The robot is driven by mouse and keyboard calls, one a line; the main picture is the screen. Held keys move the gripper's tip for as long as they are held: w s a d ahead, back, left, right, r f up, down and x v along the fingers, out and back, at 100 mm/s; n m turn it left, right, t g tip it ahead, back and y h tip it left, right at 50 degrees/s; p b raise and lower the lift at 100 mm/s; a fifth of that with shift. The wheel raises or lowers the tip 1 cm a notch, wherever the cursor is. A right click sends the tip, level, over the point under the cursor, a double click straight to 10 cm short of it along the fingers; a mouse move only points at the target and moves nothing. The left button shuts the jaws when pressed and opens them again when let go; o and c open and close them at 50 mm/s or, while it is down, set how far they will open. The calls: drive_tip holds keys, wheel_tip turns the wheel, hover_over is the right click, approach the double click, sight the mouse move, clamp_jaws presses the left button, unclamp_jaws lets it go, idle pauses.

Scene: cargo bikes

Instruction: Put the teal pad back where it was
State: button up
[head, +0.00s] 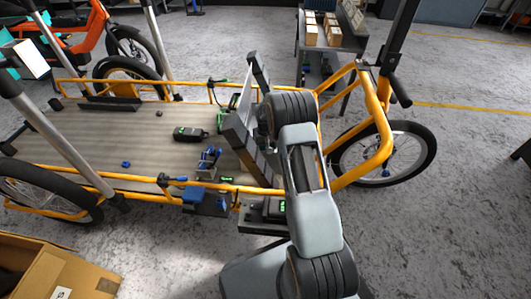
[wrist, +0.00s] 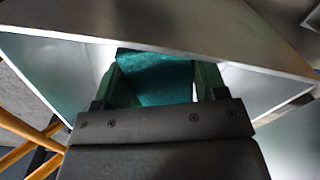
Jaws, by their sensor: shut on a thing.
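The teal pad (wrist: 155,78) shows in the wrist view between the two fingers of my gripper (wrist: 155,88), which is shut on it. The pad's near part is hidden behind the dark gripper body. Pale metal walls (wrist: 60,75) surround the pad and fingers on several sides. I cannot tell whether the pad touches a wall or rests on anything. In the head view my arm covers the gripper and the pad, beside an upright grey panel (head: 240,135) at the right end of the cargo bike's deck.
The yellow-framed cargo bike's deck (head: 85,130) carries a black device (head: 190,134), a blue-and-metal tool (head: 208,160) and a small blue piece (head: 126,164). A cardboard box (head: 60,275) stands at lower left. An orange bike (head: 75,40) and a cart with boxes (head: 330,45) stand behind.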

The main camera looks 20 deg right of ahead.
drive_tip(key=shift+f+b, duration=0.3)
drive_tip(key=shift+f, duration=1)
drive_tip(key=shift+f, duration=0.2)
drive_tip(key=o, duration=0.9)
drive_tip(key=shift+r, duration=0.1)
wheel_tip(320, 180, up, 12)
drive_tip(key=p, duration=0.5)
drive_tip(key=shift+r, duration=0.15)
